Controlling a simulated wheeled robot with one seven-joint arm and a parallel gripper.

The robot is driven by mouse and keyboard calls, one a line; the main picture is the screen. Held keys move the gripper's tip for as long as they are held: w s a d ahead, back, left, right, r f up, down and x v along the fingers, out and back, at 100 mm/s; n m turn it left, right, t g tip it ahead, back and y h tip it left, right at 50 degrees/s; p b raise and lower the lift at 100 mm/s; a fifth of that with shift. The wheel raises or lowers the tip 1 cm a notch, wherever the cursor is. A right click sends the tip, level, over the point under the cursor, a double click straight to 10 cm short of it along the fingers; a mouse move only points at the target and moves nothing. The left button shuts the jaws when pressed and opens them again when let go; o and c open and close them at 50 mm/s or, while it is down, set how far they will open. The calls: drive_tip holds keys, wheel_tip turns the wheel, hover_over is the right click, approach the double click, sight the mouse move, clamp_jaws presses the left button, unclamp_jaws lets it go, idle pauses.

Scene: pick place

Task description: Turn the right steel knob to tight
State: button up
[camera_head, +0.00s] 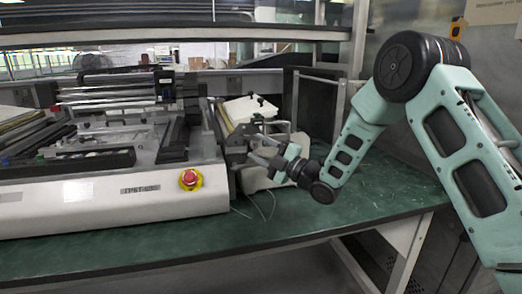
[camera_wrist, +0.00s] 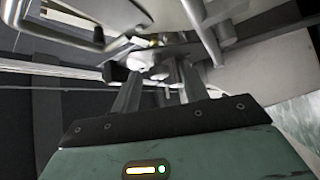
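My gripper (camera_head: 258,149) reaches left to the right end of the white machine (camera_head: 120,208). In the wrist view, the two dark fingers of my gripper (camera_wrist: 158,80) stand apart with a gap between them. Small shiny metal parts show at and just beyond the fingertips; one rounded bright part, likely a steel knob (camera_wrist: 139,61), is near the left fingertip. I cannot tell whether the fingers touch it. In the head view the knobs are too small and partly hidden by my gripper to tell apart.
A red stop button (camera_head: 189,179) sits on the machine's front. A white tilted tray (camera_head: 249,108) stands behind my gripper, with a dark box (camera_head: 312,100) farther right. Thin cables hang below my gripper. The green tabletop (camera_head: 385,197) is clear at right.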

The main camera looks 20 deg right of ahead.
drive_tip(key=b+v, duration=0.2)
drive_tip(key=v, duration=1.5)
drive_tip(key=shift+s, duration=0.2)
